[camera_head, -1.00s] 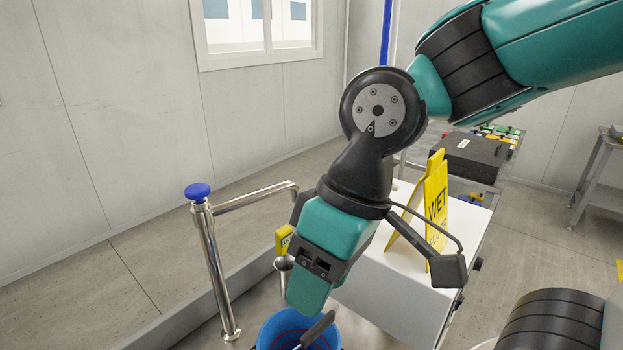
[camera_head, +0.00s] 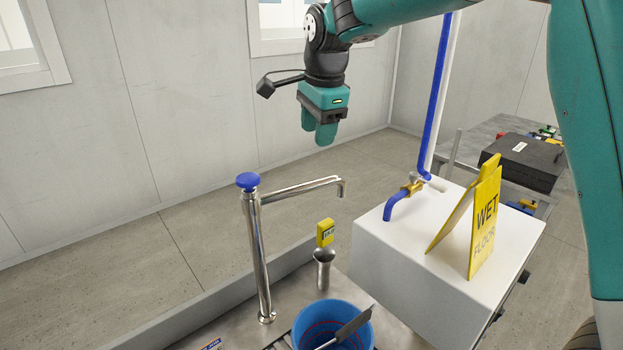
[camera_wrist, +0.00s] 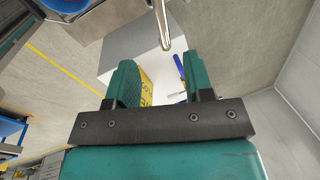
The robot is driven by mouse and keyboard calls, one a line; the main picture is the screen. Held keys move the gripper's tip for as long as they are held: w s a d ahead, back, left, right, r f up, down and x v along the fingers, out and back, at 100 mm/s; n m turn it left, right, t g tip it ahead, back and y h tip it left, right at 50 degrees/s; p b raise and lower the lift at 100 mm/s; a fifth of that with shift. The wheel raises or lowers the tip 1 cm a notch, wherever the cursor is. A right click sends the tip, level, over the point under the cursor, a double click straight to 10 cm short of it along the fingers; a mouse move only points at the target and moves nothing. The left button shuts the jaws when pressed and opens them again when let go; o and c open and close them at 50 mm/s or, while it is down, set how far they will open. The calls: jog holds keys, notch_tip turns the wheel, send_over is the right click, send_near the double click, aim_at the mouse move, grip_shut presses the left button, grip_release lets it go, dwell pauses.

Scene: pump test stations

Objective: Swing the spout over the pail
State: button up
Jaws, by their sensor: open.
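The spout (camera_head: 300,187) is a shiny metal arm on an upright post with a blue knob. It reaches right, and its tip bends down. The blue pail (camera_head: 366,327) stands below and nearer than the tip, with a flat grey tool in it. In the wrist view the spout's end (camera_wrist: 163,28) shows at the top, and part of the pail (camera_wrist: 65,5) shows at the upper left. My gripper (camera_head: 319,138) is above and beyond the spout tip, pointing down. In the wrist view my gripper (camera_wrist: 159,66) has its fingers apart with nothing between them.
To the right, a white box (camera_head: 390,255) bears a yellow wet floor sign (camera_head: 485,225). A blue pipe (camera_head: 432,110) with a tap rises there. A dark case (camera_head: 522,162) lies farther back.

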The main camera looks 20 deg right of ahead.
aim_at(311, 183)
jog(key=w+f+p, duration=0.1)
jog(key=f, duration=0.7)
jog(key=w+f+p, duration=0.1)
jog(key=f, duration=0.4)
jog(key=shift+w+a+p, duration=0.25)
jog(key=shift+w+p, duration=0.05)
jog(key=shift+p, duration=0.05)
grip_shut()
